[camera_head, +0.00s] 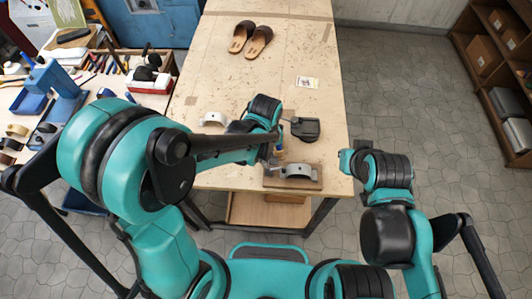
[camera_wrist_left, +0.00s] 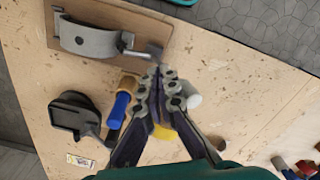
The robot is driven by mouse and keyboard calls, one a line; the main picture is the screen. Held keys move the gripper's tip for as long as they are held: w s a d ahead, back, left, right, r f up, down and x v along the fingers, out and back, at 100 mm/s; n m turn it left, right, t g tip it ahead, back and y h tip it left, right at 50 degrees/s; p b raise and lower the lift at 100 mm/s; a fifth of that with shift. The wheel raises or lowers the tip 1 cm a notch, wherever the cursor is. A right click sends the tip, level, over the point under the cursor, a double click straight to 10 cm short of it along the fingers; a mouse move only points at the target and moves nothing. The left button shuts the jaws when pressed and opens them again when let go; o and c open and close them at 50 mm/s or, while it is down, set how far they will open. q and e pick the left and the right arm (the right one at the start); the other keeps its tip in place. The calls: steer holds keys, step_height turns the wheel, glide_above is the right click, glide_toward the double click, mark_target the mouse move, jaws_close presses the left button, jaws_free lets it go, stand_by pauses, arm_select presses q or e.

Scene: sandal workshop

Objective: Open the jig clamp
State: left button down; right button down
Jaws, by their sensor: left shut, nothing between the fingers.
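The jig is a wooden board (camera_head: 270,184) near the table's front edge, with a grey arched clamp (camera_head: 298,171) on it. In the left wrist view, the clamp's arch (camera_wrist_left: 88,40) lies at upper left, and a grey lever (camera_wrist_left: 146,52) sticks out at its right end. My left gripper (camera_head: 276,156) is at the board's back left corner. In the left wrist view its fingertips (camera_wrist_left: 166,76) are together, empty, just below the lever; contact cannot be told. My right gripper (camera_head: 346,160) is off the table's right edge; its fingers cannot be made out.
A black device (camera_head: 304,128) stands behind the jig. A blue-handled tool (camera_wrist_left: 117,112) and a pale cylinder (camera_wrist_left: 194,100) lie close to the left fingers. A white arch (camera_head: 212,118) and brown sandals (camera_head: 250,39) lie farther back.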

arm_select(q)
steer(key=shift+a+f, duration=0.3)
steer(key=shift+a, duration=0.6)
steer(key=shift+r, duration=0.1)
step_height(320, 180, up, 7)
steer(key=d+p, duration=0.1)
steer(key=p, duration=0.4)
steer(key=shift+r, duration=0.2)
steer(key=shift+d, duration=0.1)
